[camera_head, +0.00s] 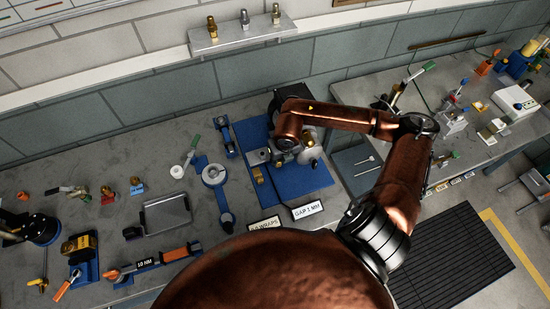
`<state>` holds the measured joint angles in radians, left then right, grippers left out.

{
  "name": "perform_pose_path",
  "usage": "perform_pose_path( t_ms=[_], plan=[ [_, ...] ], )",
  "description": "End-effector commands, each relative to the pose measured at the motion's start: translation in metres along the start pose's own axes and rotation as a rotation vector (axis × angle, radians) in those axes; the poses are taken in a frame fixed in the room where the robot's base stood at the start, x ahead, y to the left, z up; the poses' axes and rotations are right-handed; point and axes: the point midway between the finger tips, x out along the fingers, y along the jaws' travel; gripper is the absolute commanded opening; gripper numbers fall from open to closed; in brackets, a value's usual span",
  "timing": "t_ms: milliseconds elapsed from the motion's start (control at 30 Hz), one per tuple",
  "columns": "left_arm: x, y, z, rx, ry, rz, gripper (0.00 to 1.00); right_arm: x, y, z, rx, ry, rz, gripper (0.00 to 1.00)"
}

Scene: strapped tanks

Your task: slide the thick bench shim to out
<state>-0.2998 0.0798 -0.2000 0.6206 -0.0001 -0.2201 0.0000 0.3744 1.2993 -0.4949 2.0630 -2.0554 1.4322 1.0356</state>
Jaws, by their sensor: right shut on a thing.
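My right arm reaches in from the right and bends over the bench. Its gripper (284,141) is down at a metal device on a blue base plate (297,187). The gripper is shut on a part of that device. The fingertips are small and partly hidden by my wrist, so I cannot make out the held part clearly. I cannot pick out the thick bench shim with certainty. A white "GAP 5 MM" label (307,210) lies at the front edge of the base plate, and a "WRAPS" label (264,224) is left of it. My left gripper is not in view.
A wall shelf (240,36) holds metal fittings. A second cluttered bench is at the right. A dark floor mat (455,262) lies below it.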

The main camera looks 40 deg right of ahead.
Motion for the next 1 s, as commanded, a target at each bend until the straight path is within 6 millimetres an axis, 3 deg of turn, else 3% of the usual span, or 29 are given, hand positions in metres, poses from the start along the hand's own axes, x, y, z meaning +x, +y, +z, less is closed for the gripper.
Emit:
perform_pose_path(
  t_ms=[1000],
  plan=[
    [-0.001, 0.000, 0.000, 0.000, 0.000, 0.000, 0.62, -0.006, 0.000, -0.030, -0.001, 0.003, -0.001, 0.00]
  ],
)
